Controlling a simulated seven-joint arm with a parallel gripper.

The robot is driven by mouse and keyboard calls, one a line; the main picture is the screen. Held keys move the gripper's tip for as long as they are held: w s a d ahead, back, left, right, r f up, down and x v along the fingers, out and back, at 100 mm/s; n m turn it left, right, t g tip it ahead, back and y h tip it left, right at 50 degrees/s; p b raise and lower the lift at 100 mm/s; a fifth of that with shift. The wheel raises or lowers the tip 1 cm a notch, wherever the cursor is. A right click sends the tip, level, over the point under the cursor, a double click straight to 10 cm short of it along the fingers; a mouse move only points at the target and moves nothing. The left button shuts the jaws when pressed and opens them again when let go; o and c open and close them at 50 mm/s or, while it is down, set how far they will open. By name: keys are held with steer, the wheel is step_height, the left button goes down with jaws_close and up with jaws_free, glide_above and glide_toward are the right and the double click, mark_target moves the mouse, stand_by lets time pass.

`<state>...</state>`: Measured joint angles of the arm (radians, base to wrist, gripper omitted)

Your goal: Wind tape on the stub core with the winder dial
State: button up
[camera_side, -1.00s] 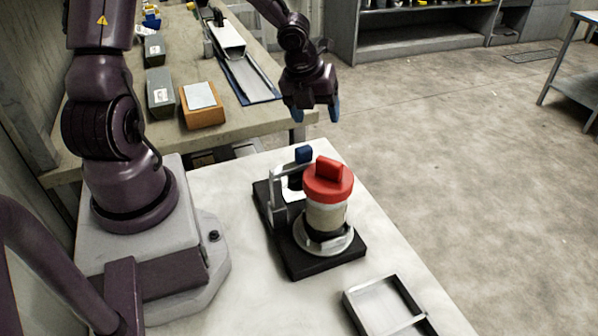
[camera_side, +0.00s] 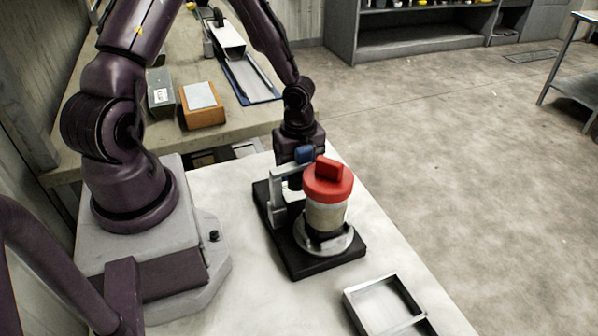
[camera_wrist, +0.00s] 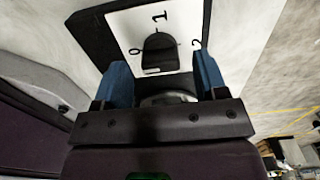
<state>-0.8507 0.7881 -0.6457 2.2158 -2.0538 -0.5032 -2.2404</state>
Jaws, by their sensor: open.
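In the wrist view, the winder dial is a white plate (camera_wrist: 180,22) marked 0, 1 and 2 with a black knob (camera_wrist: 160,52). My gripper (camera_wrist: 160,76) is open, its blue fingers on either side of the knob with gaps. Contact cannot be told. In the side view the fingertips are largely hidden behind the winder.
An empty grey tray (camera_side: 352,311) lies on the white table (camera_side: 215,190), front right of the winder. On the bench behind are an orange box (camera_side: 203,106), a grey box (camera_side: 160,92) and a blue tray (camera_side: 262,92). The table between my base and the winder is clear.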

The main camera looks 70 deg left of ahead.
steer(key=shift+f, duration=0.95)
steer(key=shift+c, duration=0.2)
steer(key=c, duration=0.9)
steer(key=shift+m, duration=0.3)
